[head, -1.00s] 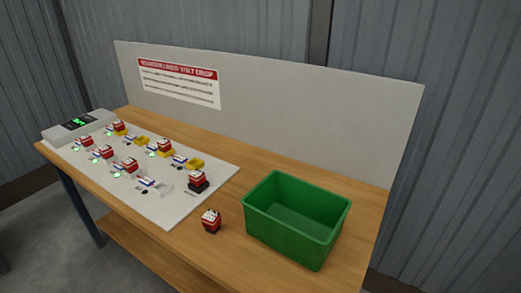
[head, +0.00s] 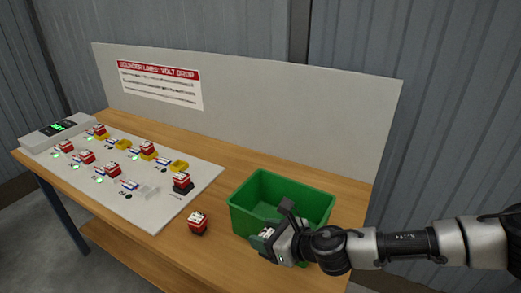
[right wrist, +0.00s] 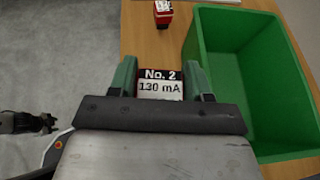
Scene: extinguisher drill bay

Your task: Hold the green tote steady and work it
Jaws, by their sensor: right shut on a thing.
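The green tote (head: 283,190) stands upright on the bench's right part, and its visible inside is empty. It fills the right side of the right wrist view (right wrist: 282,100). My right gripper (head: 262,240) is at the tote's near left corner, outside it. Its green fingers (right wrist: 159,80) are shut on a small block labelled "No. 2 130 mA" (right wrist: 161,86). The fingers are beside the tote wall, not around it. A dark part at the left edge of the right wrist view may be my left gripper (right wrist: 28,122); its jaws are unclear.
A loose red-and-white block (head: 198,222) lies on the wooden bench (head: 231,262) left of the tote. A light board (head: 150,205) holds several red units, with a meter box (head: 57,130) at its far left. A grey back panel (head: 270,110) rises behind.

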